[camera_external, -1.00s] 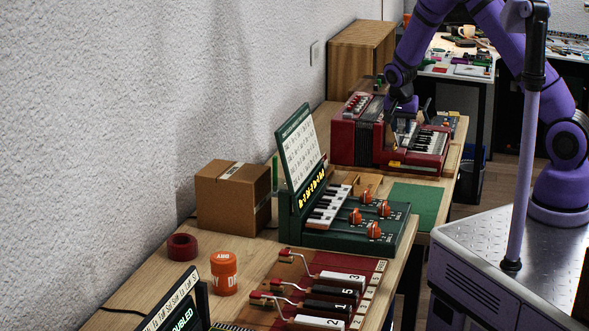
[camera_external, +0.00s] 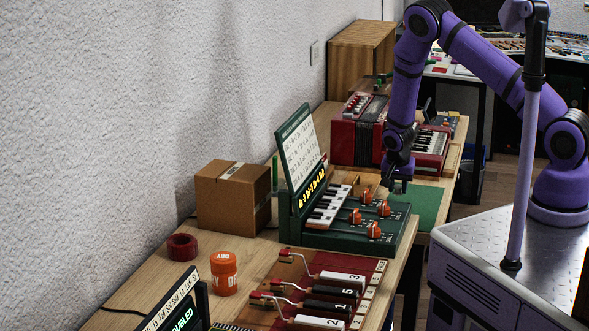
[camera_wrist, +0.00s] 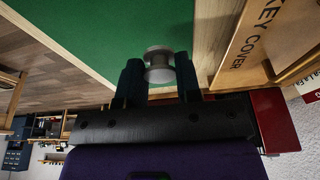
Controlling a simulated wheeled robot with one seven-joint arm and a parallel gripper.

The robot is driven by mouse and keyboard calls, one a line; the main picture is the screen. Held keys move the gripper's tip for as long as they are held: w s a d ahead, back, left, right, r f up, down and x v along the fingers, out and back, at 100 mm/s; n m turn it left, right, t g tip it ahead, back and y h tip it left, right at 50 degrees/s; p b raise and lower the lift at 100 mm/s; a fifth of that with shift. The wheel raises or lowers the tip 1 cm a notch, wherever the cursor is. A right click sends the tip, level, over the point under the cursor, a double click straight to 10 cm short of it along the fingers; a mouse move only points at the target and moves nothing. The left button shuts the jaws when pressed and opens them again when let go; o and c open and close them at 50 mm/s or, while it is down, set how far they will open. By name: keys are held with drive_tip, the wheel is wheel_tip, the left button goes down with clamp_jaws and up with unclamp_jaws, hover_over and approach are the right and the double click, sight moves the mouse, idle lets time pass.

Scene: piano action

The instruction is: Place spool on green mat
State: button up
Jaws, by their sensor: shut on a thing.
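The green mat (camera_external: 425,204) lies on the wooden bench to the right of the green keyboard device, and it also fills the upper middle of the wrist view (camera_wrist: 120,35). My gripper (camera_external: 397,186) is over the mat's left part in the external view. In the wrist view my gripper (camera_wrist: 159,76) is shut on a grey spool (camera_wrist: 158,60), held between the two dark fingers near the mat's edge. Whether the spool touches the mat cannot be told.
A wooden key cover (camera_wrist: 268,42) lies beside the mat. The green keyboard device (camera_external: 350,238) with orange knobs stands close by. A red accordion (camera_external: 360,135) is behind. A cardboard box (camera_external: 232,197) stands by the wall. The mat's right part is clear.

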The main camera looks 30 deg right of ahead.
sight(397, 191)
drive_tip(key=shift+f, duration=1.85)
drive_tip(key=shift+f, duration=0.1)
drive_tip(key=o, duration=0.9)
